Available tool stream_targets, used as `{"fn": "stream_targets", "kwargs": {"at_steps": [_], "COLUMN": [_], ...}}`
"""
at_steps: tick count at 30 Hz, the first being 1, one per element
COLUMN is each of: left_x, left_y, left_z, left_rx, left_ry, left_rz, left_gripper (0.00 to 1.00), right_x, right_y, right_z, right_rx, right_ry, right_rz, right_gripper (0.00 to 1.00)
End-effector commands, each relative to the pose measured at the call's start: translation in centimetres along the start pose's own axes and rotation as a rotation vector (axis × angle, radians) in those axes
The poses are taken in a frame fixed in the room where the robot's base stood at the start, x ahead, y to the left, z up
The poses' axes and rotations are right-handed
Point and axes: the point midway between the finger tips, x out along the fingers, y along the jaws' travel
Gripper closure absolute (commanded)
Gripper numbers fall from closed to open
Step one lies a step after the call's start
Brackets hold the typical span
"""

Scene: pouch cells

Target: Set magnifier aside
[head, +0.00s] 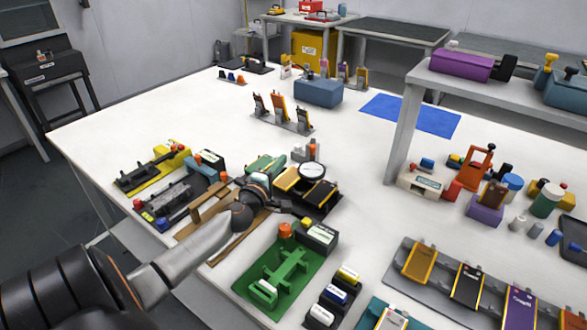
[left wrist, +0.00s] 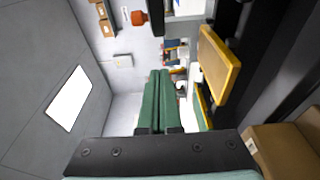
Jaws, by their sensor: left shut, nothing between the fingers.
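The magnifier (head: 312,170) has a round pale lens with a dark rim. It stands over the dark stand that holds yellow-edged pouch cells (head: 288,180), near the middle of the white table. My left gripper (head: 268,162) is to the left of the magnifier, apart from it, with its green fingers shut and empty. In the left wrist view the two green fingers (left wrist: 158,100) lie side by side, and a yellow-edged piece (left wrist: 215,65) is to their right. I cannot make out the magnifier's lens there. My right gripper is not in view.
A green fixture (head: 280,275) stands in front, and brown strips (head: 210,207) lie beside my left arm. A black and yellow fixture (head: 150,170) is at the left. A blue mat (head: 415,115) lies at the back right. White table is clear at the back left and right of centre.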

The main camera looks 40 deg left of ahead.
Motion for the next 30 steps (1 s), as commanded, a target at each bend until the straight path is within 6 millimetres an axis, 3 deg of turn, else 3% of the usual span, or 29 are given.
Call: {"fn": "stream_targets", "kwargs": {"at_steps": [3,6,12,30], "left_x": [1.8,0.9,0.3,0.1], "left_y": [0.0,0.0,0.0,0.1], "left_z": [0.0,1.9,3.6,4.3], "left_rx": [-0.001,-0.003,-0.002,-0.003], "left_ry": [0.000,-0.005,-0.002,0.022], "left_rz": [0.002,-0.001,0.000,-0.001], "left_gripper": [1.00,1.00,1.00,1.00], "right_x": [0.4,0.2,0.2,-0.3], "right_y": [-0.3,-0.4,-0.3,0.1], "right_z": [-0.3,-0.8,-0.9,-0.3], "right_rx": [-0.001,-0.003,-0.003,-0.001], "right_ry": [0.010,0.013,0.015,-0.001], "right_rz": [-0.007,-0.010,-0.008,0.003], "right_gripper": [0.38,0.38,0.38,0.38]}}
